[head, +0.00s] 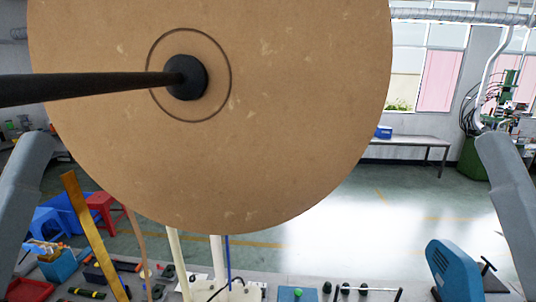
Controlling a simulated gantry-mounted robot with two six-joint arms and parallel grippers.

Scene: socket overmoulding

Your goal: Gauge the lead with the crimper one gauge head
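I cannot make out the lead or the crimper one gauge head for certain. A blue rounded machine (453,270) stands at the lower right of the bench, cut off by the bottom edge; I cannot tell whether it is a crimper. A thin blue strand (228,262) hangs below the big disc, and I cannot tell whether it is the lead. My two grey arms come in at the left and right edges and run down out of the picture. Neither gripper shows.
A large brown disc (290,130) on a black rod (90,88) fills the upper middle and hides much behind it. The grey bench (320,283) along the bottom holds tools and a small green-topped item (298,293). A brass-coloured strip (92,232) leans at left.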

